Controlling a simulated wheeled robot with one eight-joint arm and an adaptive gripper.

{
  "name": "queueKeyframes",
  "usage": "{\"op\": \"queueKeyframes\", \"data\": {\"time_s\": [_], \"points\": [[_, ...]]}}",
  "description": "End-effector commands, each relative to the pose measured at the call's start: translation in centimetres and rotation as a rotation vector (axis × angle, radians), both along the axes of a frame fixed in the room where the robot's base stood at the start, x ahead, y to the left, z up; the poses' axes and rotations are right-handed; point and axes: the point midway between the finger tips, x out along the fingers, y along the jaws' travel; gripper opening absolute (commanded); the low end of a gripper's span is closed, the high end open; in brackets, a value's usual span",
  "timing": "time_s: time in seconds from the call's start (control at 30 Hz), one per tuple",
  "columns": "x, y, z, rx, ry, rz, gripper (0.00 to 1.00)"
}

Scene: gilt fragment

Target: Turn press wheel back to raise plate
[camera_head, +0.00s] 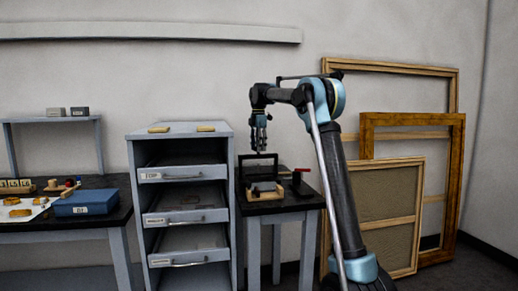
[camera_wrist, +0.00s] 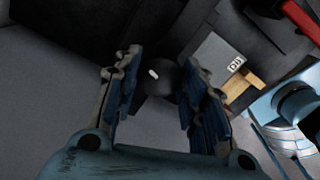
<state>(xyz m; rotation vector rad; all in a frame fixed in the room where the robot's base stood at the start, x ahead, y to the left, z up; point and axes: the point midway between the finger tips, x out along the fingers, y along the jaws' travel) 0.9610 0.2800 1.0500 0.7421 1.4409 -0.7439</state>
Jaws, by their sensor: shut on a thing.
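The press (camera_head: 247,172) is a small dark frame on a small black-topped table. Pale wooden pieces sit in its lower part. My gripper (camera_head: 260,147) points down at the top of the press. In the wrist view, my gripper (camera_wrist: 154,80) has its two blue-padded fingers on either side of a dark round part with a small white mark, which I take for the press wheel (camera_wrist: 160,82). The gripper is shut on it. The wheel's rim and the plate are too dark and small to make out, so the plate's height cannot be told.
A red-handled tool (camera_head: 297,174) lies right of the press. A grey drawer cabinet (camera_head: 229,190) stands close on the left. Farther left, a workbench holds a blue box (camera_head: 85,203). Wooden frames (camera_head: 461,160) lean on the wall at right.

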Motion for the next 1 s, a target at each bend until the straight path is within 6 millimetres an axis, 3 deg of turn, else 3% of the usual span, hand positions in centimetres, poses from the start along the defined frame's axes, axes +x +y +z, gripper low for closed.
{"op": "queueKeyframes", "data": {"time_s": [0.03,0.1,0.57,1.0], "points": [[0.3,0.0,0.0,0.002,-0.007,-0.001,0.45],[0.2,0.0,0.0,0.002,-0.006,-0.001,0.59],[0.1,0.1,0.7,0.001,-0.002,0.0,0.59],[0.3,0.0,7.4,0.001,-0.002,-0.001,0.59]]}}
